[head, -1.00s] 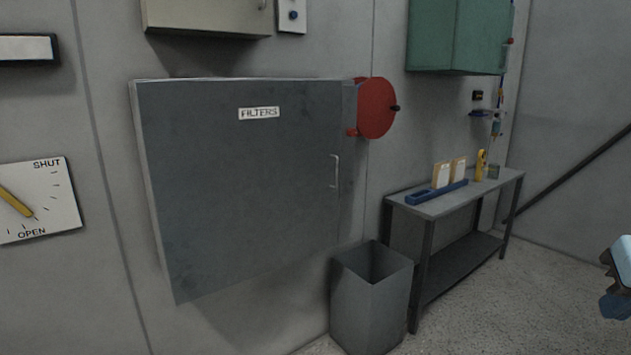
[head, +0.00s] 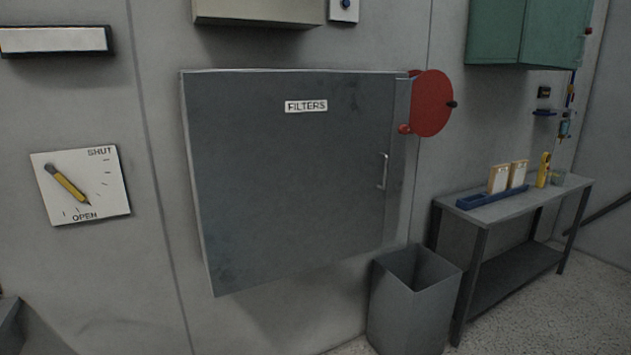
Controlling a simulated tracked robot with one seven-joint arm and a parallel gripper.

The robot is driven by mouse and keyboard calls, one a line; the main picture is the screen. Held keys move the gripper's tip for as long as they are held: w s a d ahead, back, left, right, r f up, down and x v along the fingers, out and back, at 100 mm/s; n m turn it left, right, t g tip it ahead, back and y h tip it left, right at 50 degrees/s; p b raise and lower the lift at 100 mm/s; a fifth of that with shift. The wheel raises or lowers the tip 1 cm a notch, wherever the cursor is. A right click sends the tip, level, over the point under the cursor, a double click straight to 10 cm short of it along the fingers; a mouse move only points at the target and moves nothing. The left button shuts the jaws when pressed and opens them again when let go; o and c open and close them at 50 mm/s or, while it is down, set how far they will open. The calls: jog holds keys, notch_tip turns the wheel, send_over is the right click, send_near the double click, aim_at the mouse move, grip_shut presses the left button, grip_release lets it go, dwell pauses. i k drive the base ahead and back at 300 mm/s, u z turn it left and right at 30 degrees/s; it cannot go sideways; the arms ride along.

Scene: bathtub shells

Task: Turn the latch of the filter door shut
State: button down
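The grey filter door (head: 290,180) is on the wall in the middle of the head view, with a FILTERS label (head: 306,106) near its top. A thin pale handle (head: 383,171) stands upright near its right edge. The door covers the front; I cannot tell whether it is fully closed. Left of it is a white plate (head: 108,180) marked SHUT at the top and OPEN at the bottom. Its yellow pointer (head: 68,185) slants down to the right, lower end near OPEN. I cannot tell which part is the latch. My gripper is not in view.
A red disc (head: 432,104) with a dark knob sticks out right of the door. A grey open bin (head: 412,310) stands below right. A metal table (head: 480,212) with a blue tray and small items stands further right. A green cabinet (head: 515,30) hangs above.

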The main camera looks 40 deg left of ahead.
aim_at(404, 129)
jog(key=u, duration=0.05)
jog(key=k, duration=1.85)
jog(key=u, duration=1.2)
jog(key=i, duration=2)
jog(key=z, duration=0.05)
